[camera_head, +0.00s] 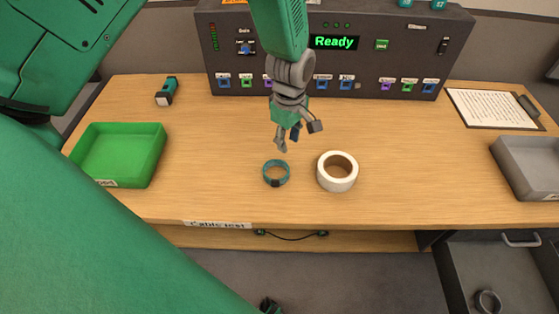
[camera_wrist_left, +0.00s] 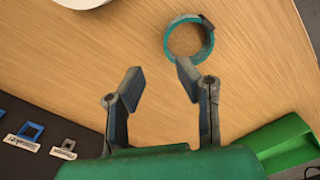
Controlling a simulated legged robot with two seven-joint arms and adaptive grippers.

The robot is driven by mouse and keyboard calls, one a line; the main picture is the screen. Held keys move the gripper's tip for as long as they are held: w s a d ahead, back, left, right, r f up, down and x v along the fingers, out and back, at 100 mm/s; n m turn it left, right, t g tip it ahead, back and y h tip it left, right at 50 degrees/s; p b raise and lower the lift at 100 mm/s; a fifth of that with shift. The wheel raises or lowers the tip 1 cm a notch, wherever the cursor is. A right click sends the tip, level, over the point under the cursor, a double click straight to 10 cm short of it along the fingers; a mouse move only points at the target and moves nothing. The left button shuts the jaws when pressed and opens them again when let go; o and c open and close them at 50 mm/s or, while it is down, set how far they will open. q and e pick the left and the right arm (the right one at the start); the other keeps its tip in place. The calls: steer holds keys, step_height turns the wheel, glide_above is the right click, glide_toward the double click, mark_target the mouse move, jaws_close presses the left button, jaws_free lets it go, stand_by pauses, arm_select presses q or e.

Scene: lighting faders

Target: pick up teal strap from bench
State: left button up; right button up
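The teal strap (camera_head: 276,173) is a small closed ring with a dark clasp, lying on the wooden bench (camera_head: 220,190) near its front edge. It also shows in the left wrist view (camera_wrist_left: 190,40), beyond the fingertips. My left gripper (camera_head: 297,139) hangs over the bench, behind and slightly above the strap in the head view. In the left wrist view its two fingers (camera_wrist_left: 157,82) are spread apart with nothing between them. The strap is clear of both fingers, nearest the right-hand one. My right gripper cannot be made out in either view.
A white tape roll (camera_head: 337,171) stands close right of the strap. A green tray (camera_head: 118,154) is at the left and a grey tray (camera_head: 530,165) at the right. The control console (camera_head: 300,62) lines the back. A teal-and-black device (camera_head: 167,91) and a clipboard (camera_head: 493,109) lie farther back.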

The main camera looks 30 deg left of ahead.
mark_target(284, 162)
arm_select(q)
steer(key=f, duration=0.4)
steer(key=shift+w+a+f, duration=0.1)
steer(key=shift+a+f, duration=0.05)
steer(key=shift+a, duration=0.2)
steer(key=f, duration=0.4)
steer(key=shift+s+d+p, duration=0.15)
steer(key=shift+s+p, duration=0.2)
steer(key=shift+s, duration=0.05)
steer(key=shift+w+f, duration=0.1)
steer(key=shift+f, duration=0.3)
jaws_close()
